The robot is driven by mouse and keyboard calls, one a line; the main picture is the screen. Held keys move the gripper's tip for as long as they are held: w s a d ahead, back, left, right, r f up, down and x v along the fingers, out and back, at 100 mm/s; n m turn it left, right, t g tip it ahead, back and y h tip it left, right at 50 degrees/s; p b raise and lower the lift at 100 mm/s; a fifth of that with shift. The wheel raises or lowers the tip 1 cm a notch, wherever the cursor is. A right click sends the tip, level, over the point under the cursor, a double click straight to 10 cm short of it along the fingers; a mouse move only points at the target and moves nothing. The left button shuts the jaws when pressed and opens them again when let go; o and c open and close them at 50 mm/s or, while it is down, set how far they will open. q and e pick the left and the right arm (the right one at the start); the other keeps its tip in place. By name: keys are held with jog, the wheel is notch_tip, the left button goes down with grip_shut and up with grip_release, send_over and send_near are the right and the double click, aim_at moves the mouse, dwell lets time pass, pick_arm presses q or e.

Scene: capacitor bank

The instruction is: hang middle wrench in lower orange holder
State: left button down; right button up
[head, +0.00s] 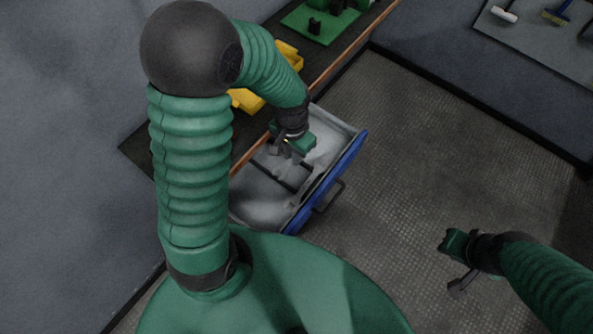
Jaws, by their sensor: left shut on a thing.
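My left gripper (284,153) reaches down into the open drawer (356,150) and is shut on a dark, thin thing, apparently a wrench (296,183). Dark bars lie around it on the drawer's pale floor. They are too small and dim to tell apart, so I cannot tell which wrench is the middle one. My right gripper (452,264) hangs over bare floor at the lower right, away from the drawer. I see no orange holder in the head view.
The drawer has a blue front with a dark handle (330,197). Behind it runs a dark workbench (345,55) with a wooden edge, yellow bins (246,99) and a green board (322,24). A grey tool panel (545,38) is at the upper right. The floor between is clear.

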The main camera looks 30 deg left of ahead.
pick_arm(q)
send_near(293, 177)
notch_tip(293, 177, down, 5)
jog(key=shift+w+f, duration=0.1)
jog(key=shift+f, duration=0.1)
jog(key=shift+f, duration=0.1)
jog(key=shift+f+b, duration=0.3)
jog(key=shift+f, duration=0.1)
jog(key=c, duration=1.4)
grip_release()
jog(key=shift+r, duration=0.1)
jog(key=shift+r, duration=0.1)
